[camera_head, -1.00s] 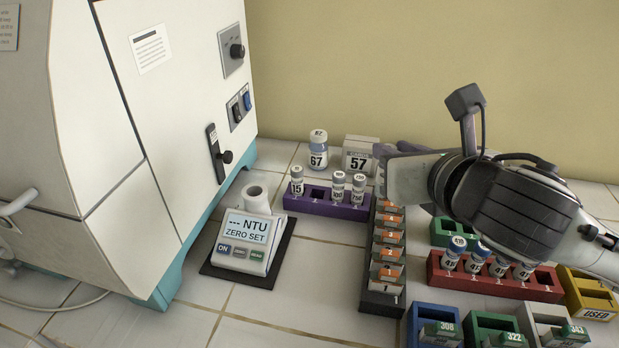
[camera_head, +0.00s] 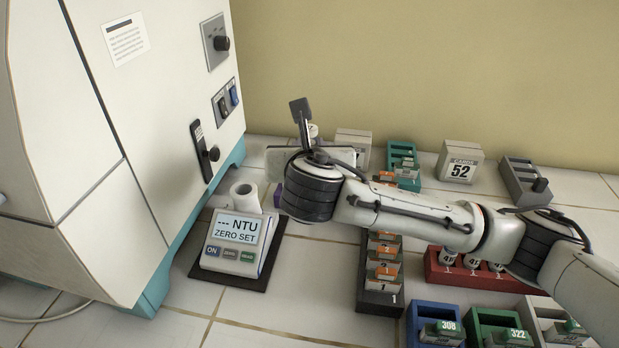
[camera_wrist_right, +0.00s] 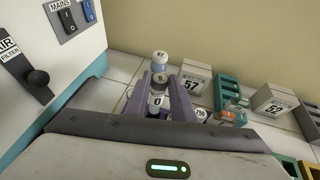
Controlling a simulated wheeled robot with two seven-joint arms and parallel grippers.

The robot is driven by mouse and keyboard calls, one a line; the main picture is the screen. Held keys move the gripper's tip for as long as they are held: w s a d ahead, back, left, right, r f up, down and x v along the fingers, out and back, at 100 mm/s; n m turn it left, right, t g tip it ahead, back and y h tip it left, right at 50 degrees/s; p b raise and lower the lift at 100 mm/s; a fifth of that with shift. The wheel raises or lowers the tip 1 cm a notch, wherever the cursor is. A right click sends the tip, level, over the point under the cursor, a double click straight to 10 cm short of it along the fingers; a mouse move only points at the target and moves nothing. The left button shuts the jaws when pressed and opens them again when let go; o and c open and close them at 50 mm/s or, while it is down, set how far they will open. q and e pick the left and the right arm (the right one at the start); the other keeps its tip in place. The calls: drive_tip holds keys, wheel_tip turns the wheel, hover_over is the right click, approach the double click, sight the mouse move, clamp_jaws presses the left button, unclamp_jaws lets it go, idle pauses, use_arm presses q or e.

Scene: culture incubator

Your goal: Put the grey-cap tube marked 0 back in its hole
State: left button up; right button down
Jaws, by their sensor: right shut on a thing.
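My right gripper (camera_wrist_right: 157,88) is shut on a grey-cap tube (camera_wrist_right: 159,79) in the wrist view. In the head view my right wrist covers the tube and the fingers. The purple rack (camera_head: 278,195) is almost wholly hidden behind the wrist, with only a sliver showing. Beside the right finger, the top of another tube (camera_wrist_right: 201,114) shows. I cannot tell whether the held tube is in a hole or above the rack. My left gripper is not in view.
The NTU meter (camera_head: 236,232) stands left of my wrist, close to the incubator (camera_head: 110,170). Bottle 67 (camera_wrist_right: 160,58) and box 57 (camera_wrist_right: 193,82) stand behind the fingers. A dark rack (camera_head: 380,300) and a red rack (camera_head: 440,272) lie under my right arm.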

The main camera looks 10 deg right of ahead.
drive_tip(key=shift+f, duration=2.65)
drive_tip(key=shift+f, duration=0.15)
drive_tip(key=shift+f, duration=0.15)
drive_tip(key=c, duration=1.8)
unclamp_jaws()
drive_tip(key=shift+r, duration=0.3)
drive_tip(key=v, duration=1.2)
